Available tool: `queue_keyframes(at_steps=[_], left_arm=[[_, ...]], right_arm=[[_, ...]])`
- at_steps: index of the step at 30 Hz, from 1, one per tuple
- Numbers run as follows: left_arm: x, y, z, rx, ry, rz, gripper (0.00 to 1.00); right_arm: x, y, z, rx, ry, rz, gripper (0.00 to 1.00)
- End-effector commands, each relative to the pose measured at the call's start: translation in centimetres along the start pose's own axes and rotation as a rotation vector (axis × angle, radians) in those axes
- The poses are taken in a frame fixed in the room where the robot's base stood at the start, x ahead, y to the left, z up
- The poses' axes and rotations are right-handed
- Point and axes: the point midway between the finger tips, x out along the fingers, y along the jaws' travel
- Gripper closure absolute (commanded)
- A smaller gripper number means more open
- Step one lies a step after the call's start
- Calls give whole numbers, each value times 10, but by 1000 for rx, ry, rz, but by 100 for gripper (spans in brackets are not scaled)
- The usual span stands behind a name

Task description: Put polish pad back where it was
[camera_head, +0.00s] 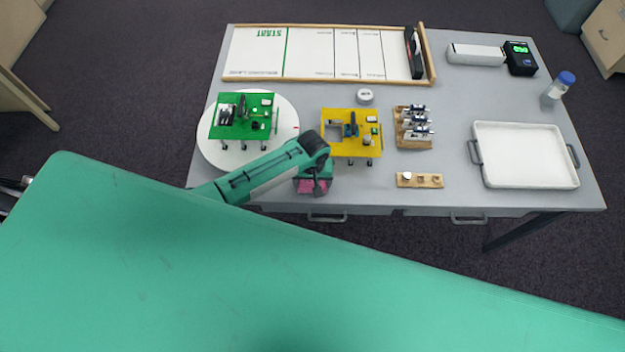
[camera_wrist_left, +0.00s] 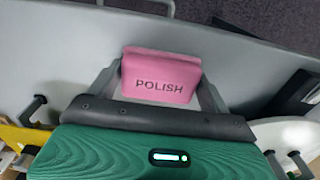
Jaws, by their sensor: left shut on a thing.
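The polish pad (camera_wrist_left: 161,76) is a pink block with the word POLISH on it. In the left wrist view it sits between the two fingers of my left gripper (camera_wrist_left: 160,85), which is shut on it. In the head view the pad (camera_head: 308,187) shows as a pink patch under my left gripper (camera_head: 312,186), near the table's front edge, in front of the yellow board. I cannot tell whether the pad touches the table. My right gripper does not show in either view.
The grey table (camera_head: 460,90) holds a green board (camera_head: 262,100) on a white disc (camera_head: 208,150), a yellow board (camera_head: 372,145), a wooden rack (camera_head: 413,142), a small wooden block (camera_head: 420,180) and a white tray (camera_head: 525,155). A framed START track (camera_head: 310,55) lies behind.

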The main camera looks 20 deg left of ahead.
Motion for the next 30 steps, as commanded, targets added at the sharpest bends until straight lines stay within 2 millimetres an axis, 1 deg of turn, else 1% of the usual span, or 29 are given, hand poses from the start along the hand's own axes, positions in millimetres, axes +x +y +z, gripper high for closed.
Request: queue_keyframes(at_steps=[5,6,8,9,15,20,23,30], left_arm=[[3,0,0,-1,-1,0,37],[3,0,0,-1,-1,0,15],[3,0,0,-1,-1,0,3],[3,0,0,-1,-1,0,0],[2,0,0,-1,0,0,0],[-8,0,0,0,0,1,0],[-23,1,-1,-1,1,3,0],[-73,1,-1,0,3,4,0]], right_arm=[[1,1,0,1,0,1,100],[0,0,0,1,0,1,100],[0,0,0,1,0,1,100],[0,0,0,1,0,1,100],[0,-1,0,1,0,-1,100],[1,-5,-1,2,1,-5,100],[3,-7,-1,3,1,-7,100],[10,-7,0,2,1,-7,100]])
